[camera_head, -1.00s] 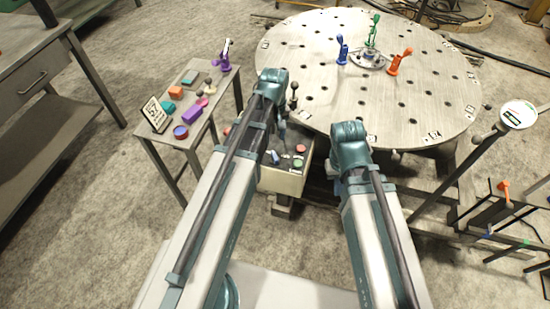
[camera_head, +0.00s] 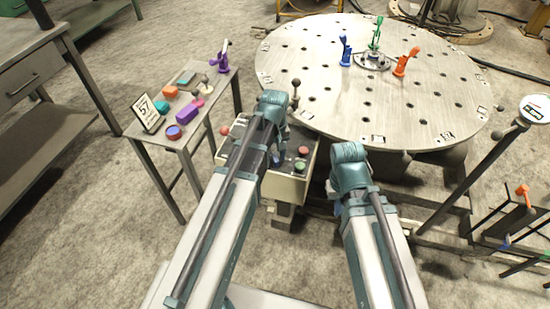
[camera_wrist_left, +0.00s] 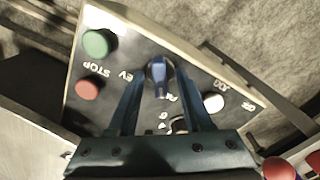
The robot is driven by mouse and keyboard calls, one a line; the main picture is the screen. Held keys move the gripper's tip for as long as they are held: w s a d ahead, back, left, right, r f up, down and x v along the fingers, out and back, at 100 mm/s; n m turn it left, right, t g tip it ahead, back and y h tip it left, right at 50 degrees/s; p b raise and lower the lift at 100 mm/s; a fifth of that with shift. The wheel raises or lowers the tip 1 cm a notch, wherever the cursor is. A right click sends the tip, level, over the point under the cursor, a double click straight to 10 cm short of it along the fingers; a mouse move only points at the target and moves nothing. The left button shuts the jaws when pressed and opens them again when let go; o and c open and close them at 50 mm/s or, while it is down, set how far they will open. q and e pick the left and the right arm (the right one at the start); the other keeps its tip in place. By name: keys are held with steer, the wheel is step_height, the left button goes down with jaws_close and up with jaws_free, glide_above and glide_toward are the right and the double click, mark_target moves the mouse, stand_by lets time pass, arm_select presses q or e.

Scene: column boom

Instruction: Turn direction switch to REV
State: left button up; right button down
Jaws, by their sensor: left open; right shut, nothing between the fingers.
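A control box (camera_head: 287,188) stands below the round table's near edge. In the left wrist view its dark panel (camera_wrist_left: 130,62) carries a direction switch with a blue knob (camera_wrist_left: 158,70), a green button (camera_wrist_left: 97,43) and a red button (camera_wrist_left: 88,88) by the STOP lettering. The letters "EV" show left of the knob; other lettering is partly covered. My left gripper (camera_wrist_left: 160,84) is open, one finger on each side of the knob; contact is unclear. In the head view my left wrist (camera_head: 272,105) covers part of the panel. My right gripper (camera_head: 336,190) is shut and empty, right of the box, its fingers mostly hidden.
A side table (camera_head: 150,141) with small coloured items and a "57" card (camera_head: 148,112) stands left of the box. The round perforated table (camera_head: 300,60) bears blue, green and orange pieces. A post with a round sign (camera_head: 535,108) and a rack stand right.

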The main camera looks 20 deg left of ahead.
arm_select(q)
jaws_close()
steer(key=shift+m, duration=0.4)
steer(key=m, duration=0.6)
steer(key=shift+m, duration=0.3)
steer(key=m, duration=0.6)
steer(key=shift+m, duration=0.4)
